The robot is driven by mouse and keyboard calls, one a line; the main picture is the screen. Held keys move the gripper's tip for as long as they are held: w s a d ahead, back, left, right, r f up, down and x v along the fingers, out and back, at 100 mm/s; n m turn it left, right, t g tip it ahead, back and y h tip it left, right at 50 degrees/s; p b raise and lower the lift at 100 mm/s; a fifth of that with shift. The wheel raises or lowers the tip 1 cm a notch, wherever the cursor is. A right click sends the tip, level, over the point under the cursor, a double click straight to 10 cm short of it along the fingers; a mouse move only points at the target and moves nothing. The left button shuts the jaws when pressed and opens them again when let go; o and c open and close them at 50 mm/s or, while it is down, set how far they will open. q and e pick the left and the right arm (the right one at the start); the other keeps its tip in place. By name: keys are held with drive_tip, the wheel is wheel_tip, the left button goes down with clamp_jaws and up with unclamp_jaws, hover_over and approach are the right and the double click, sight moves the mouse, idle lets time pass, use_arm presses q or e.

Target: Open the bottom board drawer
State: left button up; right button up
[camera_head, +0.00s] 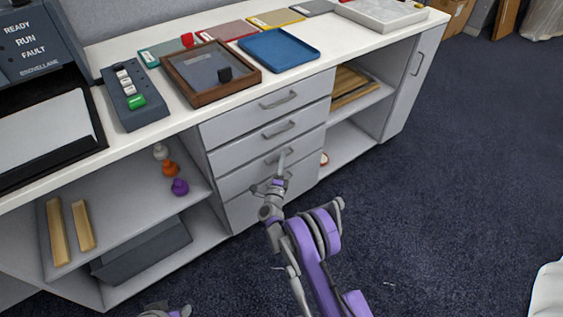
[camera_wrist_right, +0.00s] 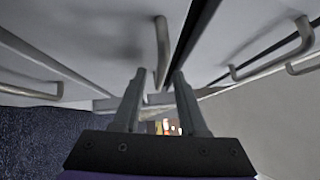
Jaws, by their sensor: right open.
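The white cabinet has a stack of grey drawers with bar handles. The bottom drawer (camera_head: 240,211) is partly covered by my right arm, and its handle is mostly hidden in the head view. The drawer above it (camera_head: 235,182) looks closed. My right gripper (camera_head: 273,181) is open and empty, close in front of the lower drawers. In the right wrist view the open fingers (camera_wrist_right: 158,82) point at a bar handle (camera_wrist_right: 162,48), which shows just beyond and between the fingertips. I cannot tell which drawer that handle is on. A small part of my left arm (camera_head: 165,311) shows at the bottom edge.
Open shelves flank the drawers; the left one holds small knobbed pieces (camera_head: 170,168) and wooden bars (camera_head: 83,225). A wooden frame tray (camera_head: 195,92) and blue tray (camera_head: 279,51) lie on top. The dark carpet (camera_head: 440,180) to the right is clear.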

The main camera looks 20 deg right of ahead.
clamp_jaws()
idle(1.3)
